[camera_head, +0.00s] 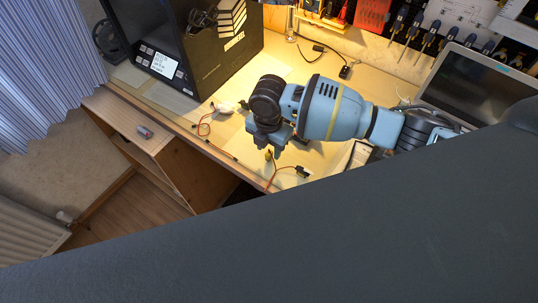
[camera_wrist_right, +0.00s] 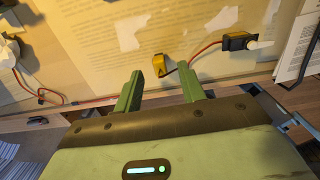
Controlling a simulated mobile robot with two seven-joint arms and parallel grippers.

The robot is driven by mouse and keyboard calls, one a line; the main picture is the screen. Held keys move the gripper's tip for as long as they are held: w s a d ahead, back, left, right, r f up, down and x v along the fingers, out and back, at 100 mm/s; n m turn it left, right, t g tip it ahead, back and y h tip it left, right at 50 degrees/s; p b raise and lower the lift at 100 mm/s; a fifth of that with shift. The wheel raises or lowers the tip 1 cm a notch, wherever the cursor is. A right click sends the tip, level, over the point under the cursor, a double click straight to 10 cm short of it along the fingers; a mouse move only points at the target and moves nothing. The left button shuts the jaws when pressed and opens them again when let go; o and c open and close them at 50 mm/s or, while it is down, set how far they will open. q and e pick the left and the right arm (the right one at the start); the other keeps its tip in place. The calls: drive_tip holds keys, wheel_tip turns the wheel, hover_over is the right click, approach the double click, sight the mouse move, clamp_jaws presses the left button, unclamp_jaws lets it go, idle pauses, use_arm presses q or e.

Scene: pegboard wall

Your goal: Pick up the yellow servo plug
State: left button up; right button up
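The small yellow servo plug (camera_wrist_right: 161,64) lies on the desk just beyond my right fingertips in the wrist view. A red-orange cable runs from near it to a small black servo (camera_wrist_right: 238,42) at the right. In the head view the plug (camera_head: 269,154) shows just below my right gripper (camera_head: 270,146), with the black servo (camera_head: 303,171) to its lower right. In the wrist view my right gripper (camera_wrist_right: 160,77) is open, its two green fingers apart with nothing between them. Whether the fingers are level with the plug is unclear. My left gripper is not in view.
The wooden desk (camera_head: 188,122) has its front edge close to the plug. Another red cable (camera_head: 205,122) lies to the left. A black box-shaped machine (camera_head: 215,60) stands at the back left, and a laptop (camera_head: 475,85) at the right.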

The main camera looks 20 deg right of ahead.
drive_tip(key=shift+f, duration=1.35)
drive_tip(key=shift+c, duration=0.3)
clamp_jaws()
drive_tip(key=shift+r, duration=0.1)
